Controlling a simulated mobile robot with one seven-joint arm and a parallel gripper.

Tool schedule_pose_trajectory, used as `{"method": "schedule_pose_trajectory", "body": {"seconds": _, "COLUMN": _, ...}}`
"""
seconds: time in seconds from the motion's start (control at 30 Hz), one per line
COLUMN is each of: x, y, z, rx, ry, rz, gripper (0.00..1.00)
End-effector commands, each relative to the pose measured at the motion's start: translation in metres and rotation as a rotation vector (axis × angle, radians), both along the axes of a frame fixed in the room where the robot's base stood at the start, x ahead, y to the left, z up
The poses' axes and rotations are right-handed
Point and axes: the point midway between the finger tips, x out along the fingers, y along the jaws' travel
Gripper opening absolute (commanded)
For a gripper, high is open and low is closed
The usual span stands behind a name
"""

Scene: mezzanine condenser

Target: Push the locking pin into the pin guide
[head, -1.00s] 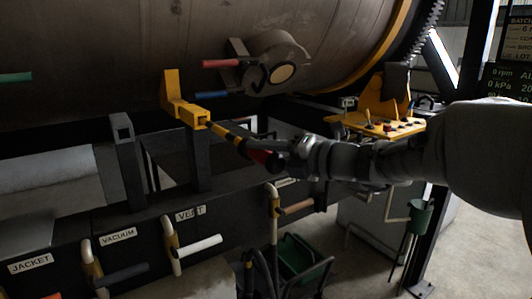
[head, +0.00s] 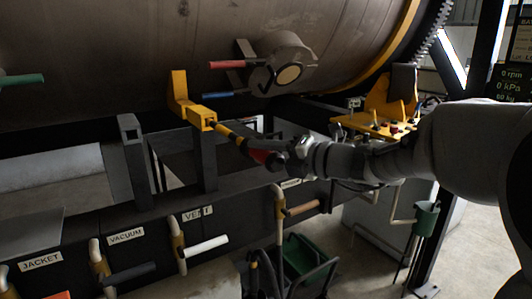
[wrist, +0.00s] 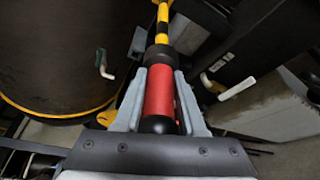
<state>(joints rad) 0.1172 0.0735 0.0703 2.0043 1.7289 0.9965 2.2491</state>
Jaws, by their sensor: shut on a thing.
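The locking pin (head: 233,134) is a yellow-and-black striped rod with a red grip and black ends. My gripper (head: 279,157) is shut on its red grip; in the wrist view the two grey fingers flank the red grip (wrist: 160,92). The pin slants up and left to the pin guide (head: 203,117), a yellow square block with an upright plate below the drum. Its far end meets the guide's near opening and appears to be inside it; how deep is hidden. The guide's mouth is not clear in the wrist view.
The big brown drum (head: 120,50) hangs above. A red handle (head: 226,65) and blue handle (head: 218,95) project near the guide. Labelled valves with a white handle (head: 206,247) line the lower frame. A yellow control panel (head: 372,125) stands behind my arm.

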Motion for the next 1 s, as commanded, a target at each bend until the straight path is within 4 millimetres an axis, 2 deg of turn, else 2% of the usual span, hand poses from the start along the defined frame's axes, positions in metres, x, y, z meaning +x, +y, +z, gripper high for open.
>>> {"method": "schedule_pose_trajectory", "body": {"seconds": 0.37, "x": 0.004, "y": 0.003, "z": 0.003, "rx": 0.003, "ry": -0.003, "rz": 0.001, "gripper": 0.00}}
{"method": "schedule_pose_trajectory", "body": {"seconds": 1.0, "x": 0.034, "y": 0.023, "z": 0.004, "rx": 0.003, "ry": -0.003, "rz": 0.001, "gripper": 0.00}}
